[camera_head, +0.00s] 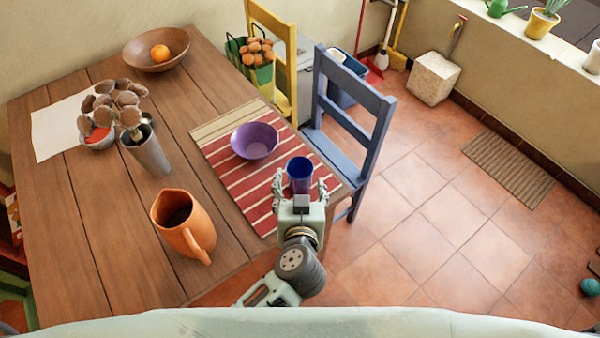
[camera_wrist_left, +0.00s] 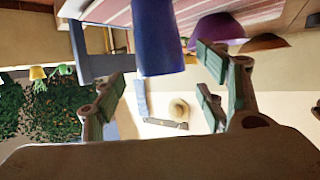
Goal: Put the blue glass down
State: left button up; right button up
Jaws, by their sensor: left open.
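The blue glass (camera_head: 299,174) appears upright at the right end of the red striped mat (camera_head: 222,160), near the table's edge. My left gripper (camera_head: 299,190) is open at the glass, with one finger on each side of it in the head view. In the left wrist view, which looks upside down, the glass (camera_wrist_left: 157,40) comes down from the top between the spread fingers (camera_wrist_left: 160,95), with gaps on both sides. The glass's base is hidden in the head view. My right gripper is not in view.
A purple bowl (camera_head: 255,141) sits on the mat, left of the glass. An orange jug (camera_head: 184,225) and a grey metal vase (camera_head: 148,155) stand further left on the wooden table (camera_head: 100,240). A blue chair (camera_head: 350,120) is close behind the glass.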

pick_arm(q)
jog(key=v, duration=0.5)
jog(key=shift+s, duration=0.2)
dwell(0.3)
